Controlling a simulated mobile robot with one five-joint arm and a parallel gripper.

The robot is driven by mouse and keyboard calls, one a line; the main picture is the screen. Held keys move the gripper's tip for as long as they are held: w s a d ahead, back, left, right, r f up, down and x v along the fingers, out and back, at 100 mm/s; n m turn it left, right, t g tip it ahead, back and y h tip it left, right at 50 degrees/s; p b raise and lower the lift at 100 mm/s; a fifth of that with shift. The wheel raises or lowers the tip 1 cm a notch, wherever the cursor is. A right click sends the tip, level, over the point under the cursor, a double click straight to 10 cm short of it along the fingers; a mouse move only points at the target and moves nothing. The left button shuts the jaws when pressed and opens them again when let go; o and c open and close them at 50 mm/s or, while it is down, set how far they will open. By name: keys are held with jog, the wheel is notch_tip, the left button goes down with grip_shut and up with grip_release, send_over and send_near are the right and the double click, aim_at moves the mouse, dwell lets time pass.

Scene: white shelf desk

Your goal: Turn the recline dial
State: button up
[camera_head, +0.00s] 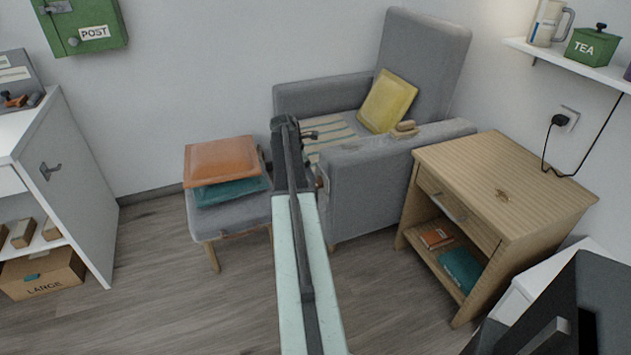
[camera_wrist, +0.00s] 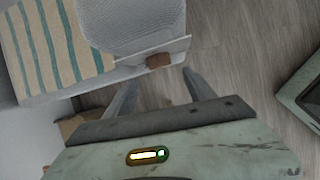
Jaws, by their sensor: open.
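The grey armchair (camera_head: 425,60) stands against the wall in the head view. A small brown knob, apparently the recline dial (camera_head: 320,184), shows low on its side beside my gripper (camera_head: 311,165). In the wrist view the brown dial (camera_wrist: 158,61) sticks out from a pale panel edge. My gripper (camera_wrist: 160,78) is open there, with one finger on each side of the dial's line. The dial lies just beyond the fingertips, between them in the picture. I cannot tell whether either finger touches it. The arm hides part of the chair's side in the head view.
A stool with orange and teal cushions (camera_head: 220,160) stands left of my arm. A wooden side table (camera_head: 505,185) stands right of the chair. A yellow cushion (camera_head: 388,100) and striped cloth (camera_head: 335,135) lie on the seat. The floor (camera_head: 190,290) in front is clear.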

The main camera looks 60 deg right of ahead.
aim_at(319, 182)
jog(key=b+x, duration=0.6)
jog(key=x, duration=0.1)
jog(key=shift+f, duration=0.3)
